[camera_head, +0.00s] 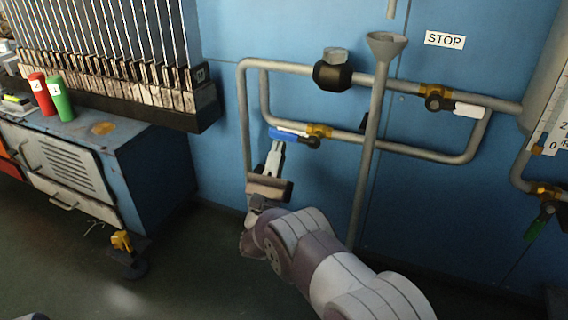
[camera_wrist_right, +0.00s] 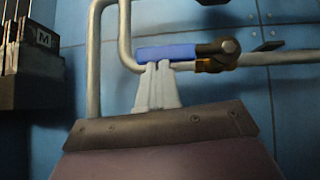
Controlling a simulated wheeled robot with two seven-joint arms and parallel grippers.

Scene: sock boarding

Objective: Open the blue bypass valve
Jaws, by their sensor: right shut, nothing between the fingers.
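The blue bypass valve handle (camera_head: 286,134) sits on the lower pipe loop, left of its brass body (camera_head: 320,131). It lies roughly in line with the pipe. In the right wrist view the blue handle (camera_wrist_right: 166,53) runs nearly level, left of its dark pivot (camera_wrist_right: 217,46). My right gripper (camera_head: 276,147) is at the handle's left part, just below it in the picture. Its fingers are shut together with nothing between them. In the right wrist view the fingertips (camera_wrist_right: 158,67) reach the handle's lower edge; I cannot tell whether they touch. My left gripper is not in view.
A white-handled valve (camera_head: 468,110) is on the upper pipe, and a green-handled valve (camera_head: 534,228) is at the far right. A vertical pipe (camera_head: 371,140) with a funnel stands right of the blue valve. A blue cabinet (camera_head: 150,165) with red and green cylinders stands left.

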